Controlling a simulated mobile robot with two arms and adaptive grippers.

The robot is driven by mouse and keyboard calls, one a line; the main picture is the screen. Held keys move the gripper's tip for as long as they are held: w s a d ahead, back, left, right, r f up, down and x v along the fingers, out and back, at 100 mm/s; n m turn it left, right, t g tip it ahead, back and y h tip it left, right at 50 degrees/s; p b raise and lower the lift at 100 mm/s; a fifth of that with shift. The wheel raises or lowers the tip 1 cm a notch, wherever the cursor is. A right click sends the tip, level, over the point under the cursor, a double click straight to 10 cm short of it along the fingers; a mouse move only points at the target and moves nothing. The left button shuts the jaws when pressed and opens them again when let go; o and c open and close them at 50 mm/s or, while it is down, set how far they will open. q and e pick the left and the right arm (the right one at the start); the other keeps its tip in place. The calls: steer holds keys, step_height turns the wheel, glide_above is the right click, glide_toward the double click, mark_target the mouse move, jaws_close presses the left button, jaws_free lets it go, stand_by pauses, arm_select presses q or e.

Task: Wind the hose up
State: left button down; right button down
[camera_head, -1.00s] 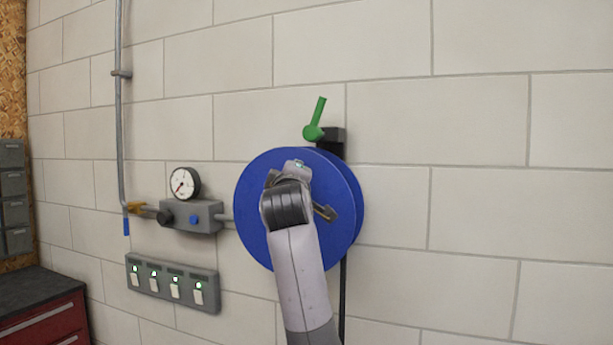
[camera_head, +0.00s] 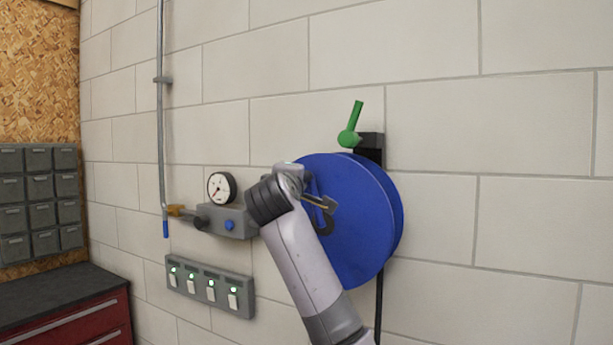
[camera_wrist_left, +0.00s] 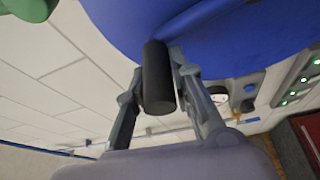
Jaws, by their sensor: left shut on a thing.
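The blue hose reel (camera_head: 360,225) is mounted on the wall, its round face partly hidden by my left arm. My left gripper (camera_head: 318,204) is at the left part of this face. In the left wrist view my left gripper (camera_wrist_left: 156,68) is shut on a black cylindrical handle (camera_wrist_left: 158,92) that stands out from the reel (camera_wrist_left: 235,35), one finger on each side. A thin dark strand (camera_head: 379,305), perhaps the hose, hangs below the reel. A green lever (camera_head: 351,127) tilts up above the reel by a black bracket (camera_head: 370,145). My right gripper is not in view.
Left of the reel are a grey valve block (camera_head: 226,220) with a gauge (camera_head: 222,188), a pipe (camera_head: 161,110) and a switch panel (camera_head: 210,287) with lit green lamps. Grey bins (camera_head: 40,188) and a red cabinet (camera_head: 75,325) stand far left. The wall at right is bare.

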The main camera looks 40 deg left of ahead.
arm_select(q)
steer(key=shift+a+f, duration=0.4)
steer(key=shift+f, duration=0.35)
stand_by(0.8)
steer(key=c, duration=1.8)
jaws_free()
steer(key=o, duration=0.4)
steer(key=shift+s+a+r, duration=0.15)
steer(key=shift+a+r, duration=0.05)
steer(key=v, duration=1.2)
steer(key=shift+r, duration=0.1)
steer(key=shift+c, duration=0.3)
